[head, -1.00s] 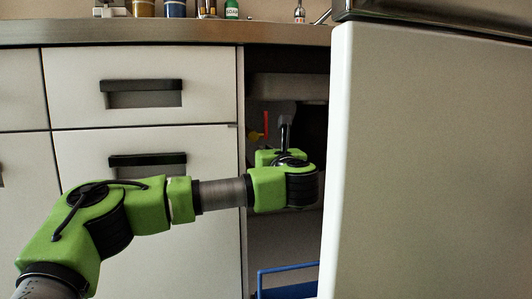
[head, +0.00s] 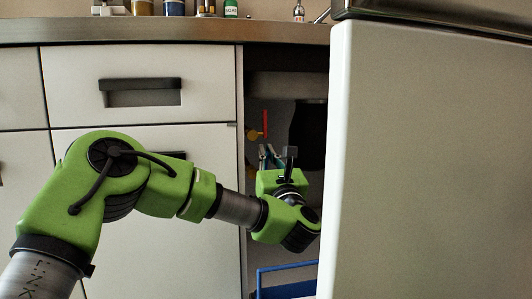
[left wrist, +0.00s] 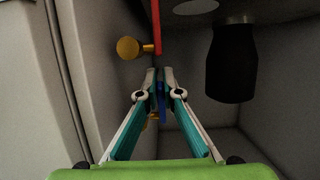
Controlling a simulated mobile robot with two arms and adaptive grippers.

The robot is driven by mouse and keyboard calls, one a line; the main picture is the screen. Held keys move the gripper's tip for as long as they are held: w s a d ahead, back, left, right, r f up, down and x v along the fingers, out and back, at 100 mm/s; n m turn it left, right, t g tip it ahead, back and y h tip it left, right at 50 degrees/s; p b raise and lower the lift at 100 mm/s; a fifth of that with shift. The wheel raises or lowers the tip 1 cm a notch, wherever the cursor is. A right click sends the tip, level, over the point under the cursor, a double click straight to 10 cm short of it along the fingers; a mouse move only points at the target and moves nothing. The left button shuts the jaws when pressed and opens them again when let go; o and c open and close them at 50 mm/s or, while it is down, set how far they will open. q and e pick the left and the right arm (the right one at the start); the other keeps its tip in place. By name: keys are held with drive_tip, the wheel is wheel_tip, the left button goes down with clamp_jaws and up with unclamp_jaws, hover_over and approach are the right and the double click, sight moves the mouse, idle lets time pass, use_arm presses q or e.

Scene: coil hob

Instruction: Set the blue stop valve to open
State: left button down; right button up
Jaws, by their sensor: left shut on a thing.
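My left gripper (left wrist: 160,82) is shut on the blue stop valve's handle (left wrist: 160,100), which shows as a narrow blue strip between the fingers in the left wrist view. A bit of the valve's brass body (left wrist: 151,120) shows low behind the fingers; the rest is hidden. In the head view the left gripper (head: 269,154) is inside the open cabinet under the counter, and the blue handle cannot be made out there. My right gripper is in neither view.
A second valve with an upright red handle (left wrist: 156,25) and brass body (left wrist: 128,47) is just above the fingers. A black drain part (left wrist: 232,65) hangs to the right. A blue-railed caddy (head: 288,290) stands below. A white door (head: 430,160) closes off the right.

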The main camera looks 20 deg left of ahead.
use_arm(q)
drive_tip(key=shift+s+d+f, duration=0.1)
drive_tip(key=shift+d+f, duration=0.1)
idle(0.3)
drive_tip(key=c, duration=2.2)
unclamp_jaws()
drive_tip(key=shift+r, duration=0.1)
drive_tip(key=v, duration=1.2)
drive_tip(key=shift+a+f, duration=0.1)
drive_tip(key=shift+f, duration=0.25)
